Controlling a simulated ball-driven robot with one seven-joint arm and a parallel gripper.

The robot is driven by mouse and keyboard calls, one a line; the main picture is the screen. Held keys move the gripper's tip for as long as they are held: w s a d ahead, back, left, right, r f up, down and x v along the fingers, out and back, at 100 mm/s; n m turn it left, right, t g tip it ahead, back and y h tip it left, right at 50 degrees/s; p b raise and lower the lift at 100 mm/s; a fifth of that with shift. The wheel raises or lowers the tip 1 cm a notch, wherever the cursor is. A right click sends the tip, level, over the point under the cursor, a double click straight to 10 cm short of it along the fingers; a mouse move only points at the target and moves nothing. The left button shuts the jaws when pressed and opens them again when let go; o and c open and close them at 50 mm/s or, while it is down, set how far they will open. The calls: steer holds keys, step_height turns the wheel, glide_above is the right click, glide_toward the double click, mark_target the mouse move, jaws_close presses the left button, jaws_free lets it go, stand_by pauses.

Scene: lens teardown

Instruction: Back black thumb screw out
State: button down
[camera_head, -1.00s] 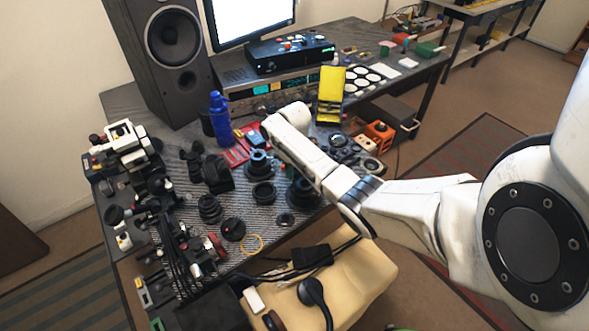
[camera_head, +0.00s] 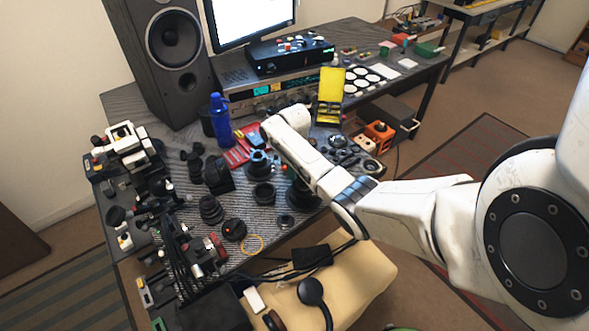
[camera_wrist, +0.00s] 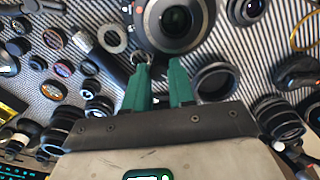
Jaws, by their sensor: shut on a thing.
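In the wrist view my gripper (camera_wrist: 163,66) points its two green fingers at the near edge of a large dark lens (camera_wrist: 175,22). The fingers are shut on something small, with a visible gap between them. The black thumb screw cannot be made out separately; it is hidden at the fingertips against the dark lens body. A small metal ring-like part shows beside the left fingertip. In the head view my white arm reaches over the table, and its fingers are hidden behind it.
A black ring (camera_wrist: 215,80) lies close to the right finger. Several small lenses and rings crowd the left. A blue bottle (camera_head: 220,118), a yellow box (camera_head: 330,92) and a speaker (camera_head: 160,55) stand farther back. A beige chair (camera_head: 350,285) is at the near edge.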

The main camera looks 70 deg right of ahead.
steer(key=shift+n, duration=0.3)
steer(key=c, duration=0.9)
jaws_free()
step_height(320, 180, up, 11)
steer(key=shift+f+b, duration=0.1)
steer(key=shift+b, duration=0.2)
